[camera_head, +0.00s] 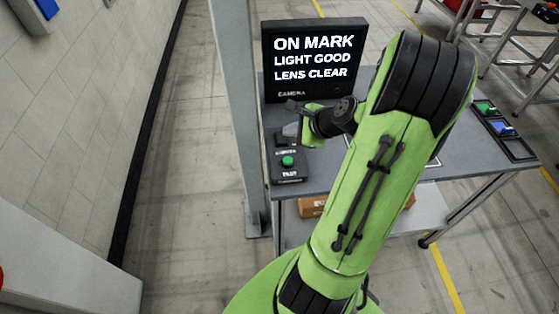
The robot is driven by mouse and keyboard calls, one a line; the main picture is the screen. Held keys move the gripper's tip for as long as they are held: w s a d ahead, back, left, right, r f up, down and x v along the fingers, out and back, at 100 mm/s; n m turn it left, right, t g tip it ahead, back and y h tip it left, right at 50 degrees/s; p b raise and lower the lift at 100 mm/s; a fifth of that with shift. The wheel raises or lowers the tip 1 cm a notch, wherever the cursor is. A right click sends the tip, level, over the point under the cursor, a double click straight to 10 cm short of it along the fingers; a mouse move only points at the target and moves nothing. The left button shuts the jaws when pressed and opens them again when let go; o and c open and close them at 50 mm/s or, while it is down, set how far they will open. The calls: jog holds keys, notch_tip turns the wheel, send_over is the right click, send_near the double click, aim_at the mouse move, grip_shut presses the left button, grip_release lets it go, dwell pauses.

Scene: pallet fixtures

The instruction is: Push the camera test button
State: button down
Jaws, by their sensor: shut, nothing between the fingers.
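A dark control box (289,180) stands on the near left part of the grey table. A round green button (287,161) shows on it, above a label that seems to read "PART". Another small label higher on the box is too small to read for sure. My gripper (290,133) is shut and empty, over the far end of the box. It hides what lies under it there; I cannot tell whether it touches the box. The black screen (315,92) behind reads "ON MARK", "LIGHT GOOD", "LENS CLEAR", with "CAMERA" on its lower frame.
A grey post (237,110) rises close to the table's left edge. My arm covers the middle of the grey table (455,160). A dark tray (505,135) with green and blue pieces lies at the right. A cardboard box (312,207) sits on the lower shelf.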

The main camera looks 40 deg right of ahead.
jog(key=f+b, duration=0.1)
jog(key=b, duration=0.7)
send_over(290, 162)
notch_tip(290, 162, down, 7)
jog(key=shift+f, duration=0.45)
dwell(1.2)
jog(key=shift+f+b, duration=0.35)
jog(key=shift+f+b, duration=0.35)
jog(key=shift+f, duration=0.15)
dwell(0.6)
jog(key=shift+r+p, duration=0.95)
jog(key=shift+p, duration=0.05)
